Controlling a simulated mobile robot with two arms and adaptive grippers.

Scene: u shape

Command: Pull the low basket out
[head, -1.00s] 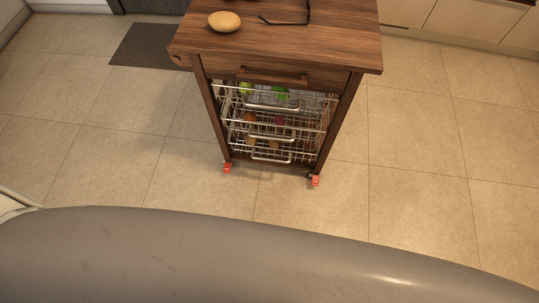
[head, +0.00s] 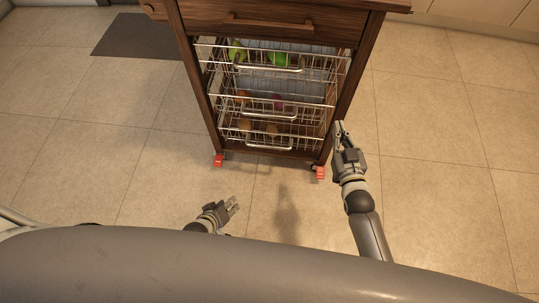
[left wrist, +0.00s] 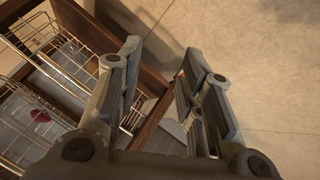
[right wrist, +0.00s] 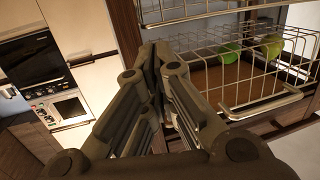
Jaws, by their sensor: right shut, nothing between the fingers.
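The low basket (head: 232,134) is the bottom of three wire baskets in a dark wood trolley, with a silver handle (head: 270,147) on its front. It holds a few brownish items and sits within the frame. My right gripper (head: 341,128) is shut and empty, beside the trolley's right front post in the head view. It also shows in the right wrist view (right wrist: 160,58), near a basket with green items. My left gripper (head: 234,203) is open and empty, low in front of the trolley, apart from the handle. Its spread fingers show in the left wrist view (left wrist: 165,55).
The top basket (head: 215,58) and middle basket (head: 222,101) hang above, with a wooden drawer (head: 270,22) over them. Red-marked casters (head: 218,160) stand at the trolley's feet. A dark mat (head: 135,38) lies behind left. The tiled floor (head: 440,170) is clear on the right.

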